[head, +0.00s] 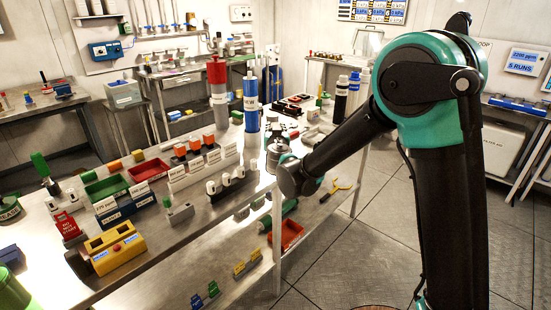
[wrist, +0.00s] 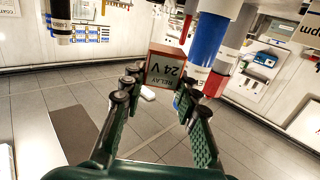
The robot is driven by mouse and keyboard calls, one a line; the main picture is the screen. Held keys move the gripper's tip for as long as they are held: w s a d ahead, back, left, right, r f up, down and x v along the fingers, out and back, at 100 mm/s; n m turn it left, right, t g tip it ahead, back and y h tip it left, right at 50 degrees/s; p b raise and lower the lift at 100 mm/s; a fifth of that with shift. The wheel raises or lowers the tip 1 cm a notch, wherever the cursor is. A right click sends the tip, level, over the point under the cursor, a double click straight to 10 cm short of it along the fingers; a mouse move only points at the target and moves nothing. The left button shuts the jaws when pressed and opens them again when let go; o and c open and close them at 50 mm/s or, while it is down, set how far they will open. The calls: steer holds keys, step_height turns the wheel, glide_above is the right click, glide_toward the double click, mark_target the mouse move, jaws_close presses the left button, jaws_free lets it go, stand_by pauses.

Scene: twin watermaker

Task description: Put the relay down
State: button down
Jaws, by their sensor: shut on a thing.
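In the head view the wrist end of my arm (head: 294,180) is at the right edge of the long metal bench (head: 135,205). The relay cannot be made out clearly there.
A blue-and-white cylinder (head: 251,105) and a red-and-grey one (head: 218,92) stand tall near my gripper. Labelled white holders with orange-topped blocks (head: 195,143), a red tray (head: 148,170) and a yellow box (head: 115,248) crowd the bench. Bare metal shows along its front.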

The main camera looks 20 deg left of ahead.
step_height(320, 180, down, 13)
steer(key=shift+d+r, duration=0.1)
steer(key=shift+r, duration=0.1)
stand_by(0.3)
steer(key=shift+f, duration=0.1)
steer(key=c, duration=1.1)
jaws_free()
steer(key=shift+c, duration=0.2)
